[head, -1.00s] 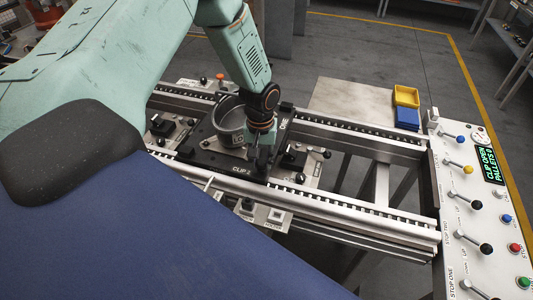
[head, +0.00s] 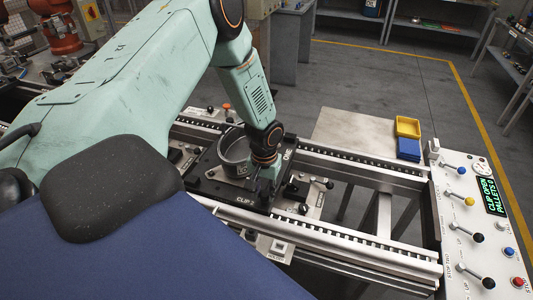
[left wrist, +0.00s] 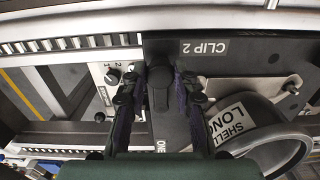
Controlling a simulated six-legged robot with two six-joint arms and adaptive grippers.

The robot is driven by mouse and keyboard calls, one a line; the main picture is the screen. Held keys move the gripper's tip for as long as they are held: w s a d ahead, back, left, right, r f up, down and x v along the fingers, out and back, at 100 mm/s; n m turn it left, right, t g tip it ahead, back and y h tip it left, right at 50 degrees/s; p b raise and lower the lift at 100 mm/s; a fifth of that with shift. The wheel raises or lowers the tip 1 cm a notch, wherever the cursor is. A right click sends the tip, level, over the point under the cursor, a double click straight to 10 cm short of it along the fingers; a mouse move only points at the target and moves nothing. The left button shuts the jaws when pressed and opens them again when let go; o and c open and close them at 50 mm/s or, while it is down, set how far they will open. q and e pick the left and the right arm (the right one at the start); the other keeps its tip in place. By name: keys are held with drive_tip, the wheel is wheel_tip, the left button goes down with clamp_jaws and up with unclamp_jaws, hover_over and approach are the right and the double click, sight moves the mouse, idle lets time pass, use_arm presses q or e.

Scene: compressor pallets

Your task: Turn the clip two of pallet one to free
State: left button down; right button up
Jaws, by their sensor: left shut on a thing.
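Pallet one is a dark plate (head: 200,186) on the rails. It carries a grey round shell (head: 236,152), marked SHELL LONG in the left wrist view (left wrist: 240,122). The left wrist view shows the CLIP 2 label on the plate's edge (left wrist: 215,65). Beside the label is clip two, a dark lever (left wrist: 160,90), which points along the fingers. My left gripper (head: 268,188) is low over the plate's right corner. In the left wrist view its two fingers (left wrist: 158,100) are shut around the clip. In the head view the gripper hides the clip.
A white control panel (head: 465,225) with coloured knobs and a CLIP OPEN display (head: 490,195) stands at the right. Yellow (head: 407,127) and blue (head: 409,149) bins sit on a plate behind the rails. Black knobs on the fixture to the plate's right stand close to the gripper.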

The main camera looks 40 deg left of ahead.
use_arm(q)
drive_tip(key=shift+w, duration=0.1)
drive_tip(key=c, duration=1)
unclamp_jaws()
drive_tip(key=shift+c, duration=0.2)
drive_tip(key=shift+r, duration=0.15)
wheel_tip(320, 180, up, 12)
